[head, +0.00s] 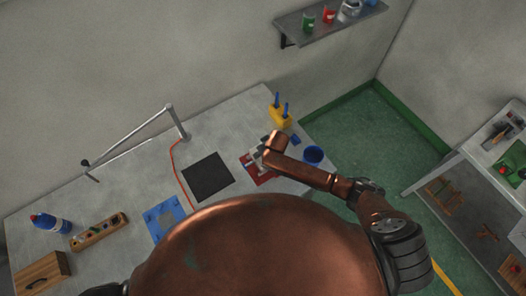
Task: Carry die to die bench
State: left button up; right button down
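My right arm reaches in from the right, over the bench. Its copper wrist bends down over a small red mat (262,178) with pale marks. My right gripper (257,158) shows only as small grey parts just above this mat, largely covered by the wrist. I cannot tell whether its fingers are open or shut. No die can be clearly made out; a grey piece at the mat may be the die or part of the gripper. My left gripper is out of view.
A second table (478,152) stands right across green floor.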

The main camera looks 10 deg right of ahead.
jog(key=shift+w+f+b, duration=0.15)
jog(key=shift+f+b, duration=0.4)
jog(key=shift+f, duration=0.4)
dwell(0.5)
jog(key=c, duration=1.5)
grip_release()
jog(key=o, duration=0.5)
jog(key=shift+o, duration=0.2)
jog(key=shift+s+d+f, duration=0.1)
jog(key=shift+s+f, duration=0.2)
jog(key=v, duration=1.2)
jog(key=shift+w+r, duration=0.15)
jog(key=shift+w, duration=0.05)
